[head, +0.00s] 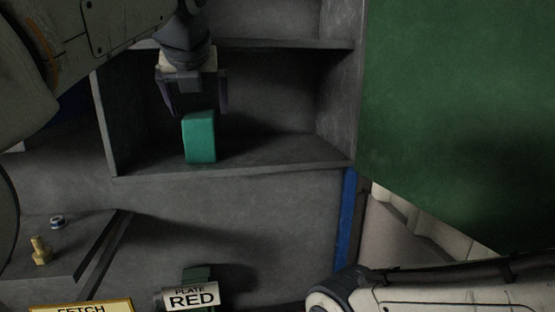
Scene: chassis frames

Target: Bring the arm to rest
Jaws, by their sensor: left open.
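My left arm comes in from the upper left, and its gripper (196,108) is open in front of a grey shelf compartment (270,165). A teal block (200,137) stands upright on the compartment floor, just below the gripper's fingertips. The fingers reach down to about the block's top edge, one on each side in the picture; I cannot tell whether either touches it. Part of my right arm (450,292) shows at the lower right; its gripper is out of the frame.
A large green panel (460,110) fills the right side. At the lower left a ledge (60,262) holds a brass bolt (40,251) and a small ring-like part (57,222). Signs reading "PLATE RED" (191,297) and "FETCH" (80,308) are at the bottom. The compartment's right side is empty.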

